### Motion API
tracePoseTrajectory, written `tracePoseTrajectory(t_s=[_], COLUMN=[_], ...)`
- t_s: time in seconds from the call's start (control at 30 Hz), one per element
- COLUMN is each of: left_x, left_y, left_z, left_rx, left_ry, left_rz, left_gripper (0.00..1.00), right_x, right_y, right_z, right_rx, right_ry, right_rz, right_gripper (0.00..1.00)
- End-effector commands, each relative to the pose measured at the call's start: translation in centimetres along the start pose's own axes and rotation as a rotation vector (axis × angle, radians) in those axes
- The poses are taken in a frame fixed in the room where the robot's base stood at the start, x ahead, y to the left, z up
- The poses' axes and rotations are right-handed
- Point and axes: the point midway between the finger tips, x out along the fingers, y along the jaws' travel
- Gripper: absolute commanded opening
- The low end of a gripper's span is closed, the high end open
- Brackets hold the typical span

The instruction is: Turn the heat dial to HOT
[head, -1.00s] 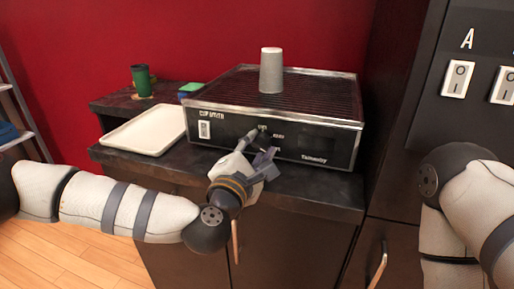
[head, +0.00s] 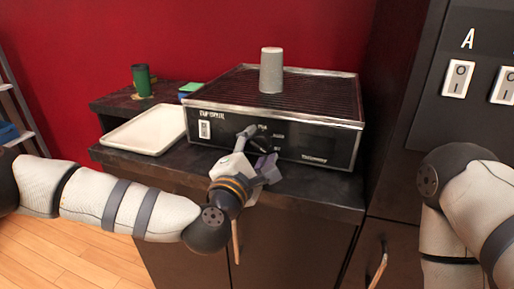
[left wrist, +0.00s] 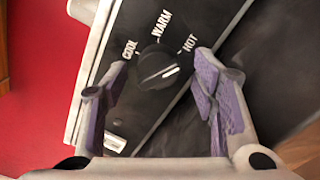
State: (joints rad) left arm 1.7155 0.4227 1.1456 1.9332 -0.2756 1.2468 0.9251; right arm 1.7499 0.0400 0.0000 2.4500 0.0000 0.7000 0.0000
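The heat dial (left wrist: 157,68) is a round black knob on the black front panel of the cup warmer (head: 340,147). In the left wrist view the labels COOL, WARM and HOT (left wrist: 190,43) are around it. The dial's white mark lies on its right side, on the side of HOT; I cannot tell if it lines up exactly. My left gripper (head: 258,143) is at the panel, and in the left wrist view (left wrist: 160,88) its purple-padded fingers are spread on both sides of the dial, apart from it. My right gripper is not in view; only my right arm shows.
A grey cup (head: 271,72) stands upside down on the warmer's ribbed top. A white tray (head: 145,130) lies on the counter to the left. A green cup (head: 141,80) stands behind it. A power switch (head: 204,129) is on the panel's left.

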Motion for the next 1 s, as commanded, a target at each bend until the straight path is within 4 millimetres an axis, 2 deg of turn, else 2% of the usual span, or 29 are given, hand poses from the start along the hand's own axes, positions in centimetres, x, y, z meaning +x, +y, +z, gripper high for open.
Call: tracePoseTrajectory(t_s=[0.17,0.27,0.5,0.7,1.0], left_x=[-0.1,-1.3,-7.8,-11.3,-12.1], left_y=[0.0,0.0,0.0,0.0,0.0], left_z=[0.0,0.0,0.0,0.0,0.0], left_rx=[-0.001,-0.001,-0.002,0.0,-0.001], left_ry=[-0.001,-0.001,-0.001,0.0,0.0], left_rz=[0.0,-0.001,-0.003,-0.001,0.001], left_gripper=[0.53,0.53,0.53,0.53,0.53], right_x=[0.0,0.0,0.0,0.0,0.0], right_y=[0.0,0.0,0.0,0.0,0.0], right_z=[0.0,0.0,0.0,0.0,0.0], right_rx=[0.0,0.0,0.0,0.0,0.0], right_ry=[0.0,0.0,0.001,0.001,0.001], right_rz=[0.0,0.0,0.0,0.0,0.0], right_gripper=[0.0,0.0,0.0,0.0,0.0])
